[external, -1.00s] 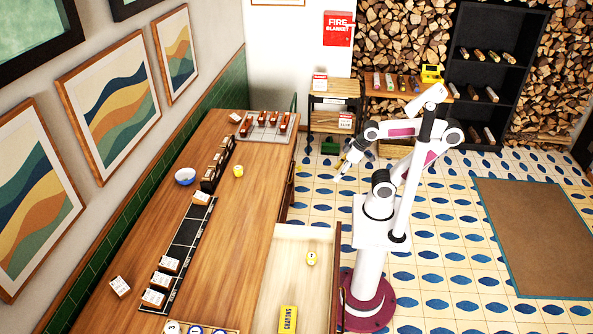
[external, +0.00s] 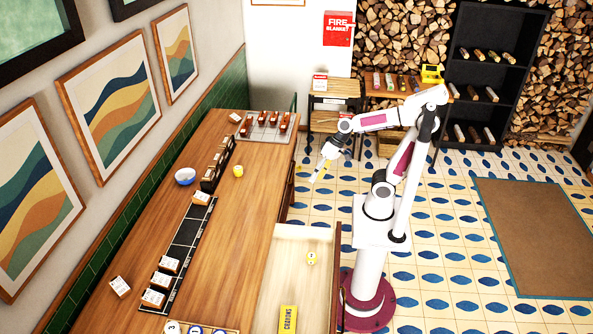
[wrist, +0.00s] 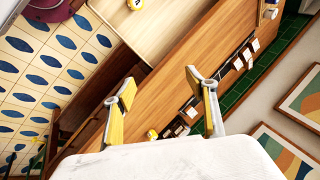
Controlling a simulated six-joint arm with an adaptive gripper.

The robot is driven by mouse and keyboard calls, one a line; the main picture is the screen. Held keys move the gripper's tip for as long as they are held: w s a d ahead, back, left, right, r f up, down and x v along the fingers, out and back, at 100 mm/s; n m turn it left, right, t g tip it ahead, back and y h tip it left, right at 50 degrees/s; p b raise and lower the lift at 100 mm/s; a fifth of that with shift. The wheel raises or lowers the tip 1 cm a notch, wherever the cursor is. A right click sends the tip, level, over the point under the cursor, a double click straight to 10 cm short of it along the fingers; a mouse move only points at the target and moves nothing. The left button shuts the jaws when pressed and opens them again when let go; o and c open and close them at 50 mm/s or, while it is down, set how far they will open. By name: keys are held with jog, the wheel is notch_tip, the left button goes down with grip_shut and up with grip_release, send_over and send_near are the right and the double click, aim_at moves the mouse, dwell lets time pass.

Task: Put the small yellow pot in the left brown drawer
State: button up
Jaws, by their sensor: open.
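My gripper (external: 317,177) is open and empty, over the floor side of the counter, apart from the pot.
The bowl (external: 185,176) and a dark rack (external: 217,166) stand left of the pot. A black labelled strip (external: 186,240) with white cards lies nearer the camera. A grey tray with red items (external: 264,124) is at the far end. The counter's right strip is clear.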

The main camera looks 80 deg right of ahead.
jog(key=w+d+f+m+t+y, duration=0.1)
jog(key=w+d+m+t+y, duration=0.15)
jog(key=w+m, duration=0.75)
jog(key=w+d+f+m+t+y, duration=0.1)
jog(key=w+d+m+t, duration=0.2)
jog(key=w, duration=1.3)
jog(key=m+t+h, duration=0.3)
jog(key=m+h, duration=0.3)
jog(key=m, duration=1)
send_near(239, 167)
jog(key=x, duration=0.3)
jog(key=shift+w+d+r, duration=0.1)
jog(key=shift+d+r, duration=0.05)
jog(key=shift+r, duration=0.05)
jog(key=shift+x, duration=1.35)
jog(key=shift+f, duration=0.15)
jog(key=shift+a+x, duration=0.2)
jog(key=shift+x, duration=1.05)
jog(key=shift+a+x, duration=0.15)
jog(key=shift+x, duration=1.1)
